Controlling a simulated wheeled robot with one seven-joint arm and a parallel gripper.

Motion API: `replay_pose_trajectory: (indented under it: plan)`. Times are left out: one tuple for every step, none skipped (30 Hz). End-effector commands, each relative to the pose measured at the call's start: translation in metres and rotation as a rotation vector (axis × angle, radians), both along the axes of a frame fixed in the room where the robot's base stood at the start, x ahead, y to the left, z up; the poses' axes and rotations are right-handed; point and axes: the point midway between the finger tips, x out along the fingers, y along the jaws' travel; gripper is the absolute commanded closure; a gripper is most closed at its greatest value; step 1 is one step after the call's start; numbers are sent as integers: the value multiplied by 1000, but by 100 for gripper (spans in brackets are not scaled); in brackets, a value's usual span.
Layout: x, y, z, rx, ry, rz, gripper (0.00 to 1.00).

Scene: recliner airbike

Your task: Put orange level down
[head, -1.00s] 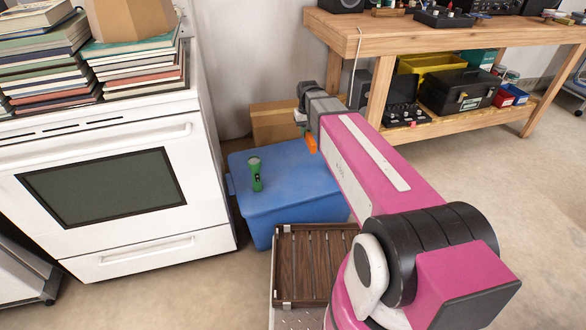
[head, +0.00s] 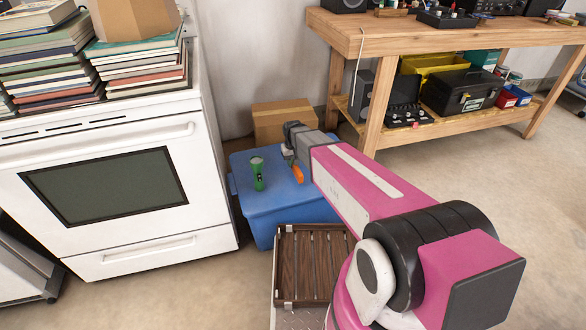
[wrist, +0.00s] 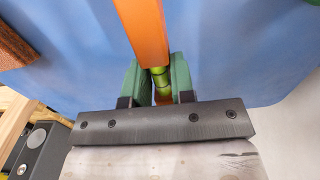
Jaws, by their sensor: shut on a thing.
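The orange level (head: 297,174) is in my gripper (head: 289,153) above the blue bin's lid in the head view. In the wrist view the orange level (wrist: 143,32) runs up from between the two green fingers of my gripper (wrist: 158,84), which are shut on it. A yellow-green vial part of the level shows between the fingers. The blue bin (head: 262,212) stands below. I cannot tell whether the level touches its lid.
A green flashlight (head: 258,175) stands upright on the bin lid, left of my gripper. A cardboard box (head: 283,120) is behind the bin. A white stove (head: 110,240) is at the left, a wooden workbench (head: 470,42) at the right. A brown slatted crate (head: 312,265) is in front.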

Motion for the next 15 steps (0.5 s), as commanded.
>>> replay_pose_trajectory:
  plan:
    - [0, 0, -4, 0, 0, 0, 100]
    - [1, 0, -6, 0, 0, 0, 100]
    - [1, 0, -10, 0, 0, 0, 100]
    - [0, 0, -14, 0, 0, 0, 100]
    - [0, 0, -18, 0, 1, 0, 100]
    - [1, 0, -24, 0, 1, 0, 100]
    - [1, 0, -28, 0, 1, 0, 100]
    - [1, 0, -32, 0, 1, 0, 100]
    - [1, 0, -35, 0, 0, 0, 100]
    - [0, 0, -37, 0, 0, 0, 100]
    - [0, 0, -38, 0, -1, 0, 100]
    - [0, 0, -38, 0, -1, 0, 100]
    - [0, 0, -38, 0, -1, 0, 100]
    - [0, 0, -37, 0, -1, 0, 100]
    - [0, 0, -37, 0, -1, 0, 100]
